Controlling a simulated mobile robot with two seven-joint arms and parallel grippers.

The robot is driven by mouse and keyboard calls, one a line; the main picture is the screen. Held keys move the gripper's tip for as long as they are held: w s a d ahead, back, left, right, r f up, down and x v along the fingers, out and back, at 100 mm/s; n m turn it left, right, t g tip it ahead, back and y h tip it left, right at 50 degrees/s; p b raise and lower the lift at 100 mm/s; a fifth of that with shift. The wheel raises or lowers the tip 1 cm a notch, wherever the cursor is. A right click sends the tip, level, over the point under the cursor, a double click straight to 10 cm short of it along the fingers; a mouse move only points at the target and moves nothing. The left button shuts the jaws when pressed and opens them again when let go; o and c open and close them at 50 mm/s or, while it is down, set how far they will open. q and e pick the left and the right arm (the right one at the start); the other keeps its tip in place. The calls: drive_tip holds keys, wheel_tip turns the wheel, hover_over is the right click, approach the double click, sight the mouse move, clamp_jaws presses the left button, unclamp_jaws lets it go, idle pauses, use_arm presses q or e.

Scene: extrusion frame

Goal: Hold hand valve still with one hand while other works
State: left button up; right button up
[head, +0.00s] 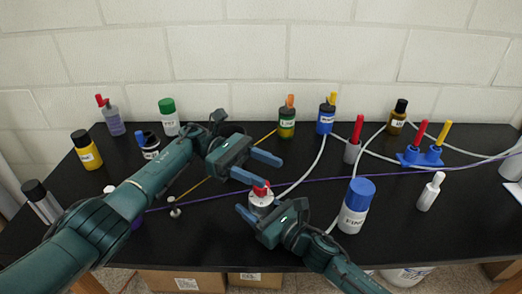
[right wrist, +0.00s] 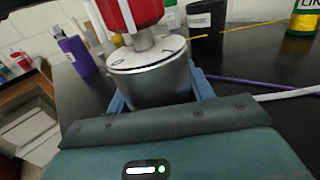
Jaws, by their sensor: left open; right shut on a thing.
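The hand valve is a silver cylinder (head: 260,202) with a red knob (head: 261,186) on top, upright near the front middle of the black table. In the right wrist view the silver body (right wrist: 150,80) sits between the blue fingers of my right gripper (right wrist: 160,93), under the red knob (right wrist: 130,12). My right gripper is shut on the silver body, and one finger is partly hidden in the head view. My left gripper (head: 272,173) is open and empty, just above and behind the red knob. Its fingers are apart, pointing right.
A large white bottle with a blue cap (head: 355,207) stands just right of the valve. White tubes and a purple line (head: 340,178) cross the table (head: 400,235). Several bottles line the back. A small metal post (head: 174,207) stands left of the valve.

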sight(271, 194)
use_arm(q)
drive_tip(key=shift+r, duration=2.35)
drive_tip(key=shift+o, duration=0.2)
drive_tip(key=s+a+f+n+t+h, duration=0.2)
drive_tip(key=a+f+n+t, duration=0.75)
drive_tip(key=t, duration=0.45)
drive_tip(key=shift+m, duration=0.25)
drive_tip(key=x, duration=1.2)
drive_tip(key=shift+s, duration=0.2)
drive_tip(key=shift+c, duration=0.2)
drive_tip(key=c, duration=0.9)
drive_tip(key=shift+c, duration=0.2)
drive_tip(key=shift+g, duration=0.5)
